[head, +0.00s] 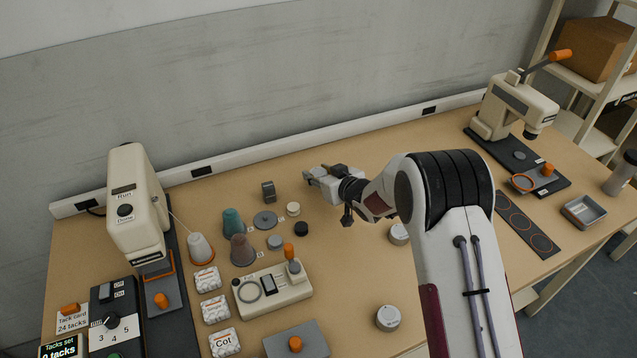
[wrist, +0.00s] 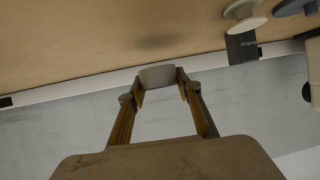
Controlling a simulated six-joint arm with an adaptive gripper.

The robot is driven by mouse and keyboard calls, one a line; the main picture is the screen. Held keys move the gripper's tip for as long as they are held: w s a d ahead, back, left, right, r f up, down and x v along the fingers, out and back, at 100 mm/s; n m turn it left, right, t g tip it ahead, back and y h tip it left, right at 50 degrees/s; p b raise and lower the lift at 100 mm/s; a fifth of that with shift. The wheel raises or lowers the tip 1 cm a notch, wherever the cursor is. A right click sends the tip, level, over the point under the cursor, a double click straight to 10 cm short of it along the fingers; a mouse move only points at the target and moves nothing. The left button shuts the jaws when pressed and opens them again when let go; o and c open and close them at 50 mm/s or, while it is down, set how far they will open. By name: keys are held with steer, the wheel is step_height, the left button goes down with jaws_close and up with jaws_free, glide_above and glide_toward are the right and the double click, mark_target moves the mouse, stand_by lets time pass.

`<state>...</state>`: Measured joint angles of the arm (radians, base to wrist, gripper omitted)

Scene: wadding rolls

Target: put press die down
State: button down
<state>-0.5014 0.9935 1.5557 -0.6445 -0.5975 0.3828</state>
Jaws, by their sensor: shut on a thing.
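My gripper (head: 312,178) is above the back middle of the table in the head view, lying nearly level and pointing left. In the wrist view my gripper (wrist: 160,82) is shut on a small grey, rounded piece, the press die (wrist: 157,77), held between the two fingertips. The die appears clear of the table, with a soft dark shadow on the wood beyond it. In the head view the die is hard to tell apart from the fingers.
Left of my gripper stand a dark grey block (head: 268,191), a grey disc (head: 265,220), a white knob (head: 293,209) and a black piece (head: 301,229). A lever press (head: 513,106) is at the right. Bare wood lies below my gripper.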

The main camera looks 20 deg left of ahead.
mark_target(319, 190)
steer(key=shift+f, duration=1.8)
steer(key=shift+f, duration=0.1)
steer(key=c, duration=1.4)
jaws_free()
steer(key=shift+s+d, duration=0.1)
steer(key=shift+s+d+r, duration=0.1)
steer(key=shift+d+r, duration=0.05)
steer(key=shift+r, duration=0.05)
steer(key=shift+v, duration=5.65)
steer(key=shift+s, duration=0.1)
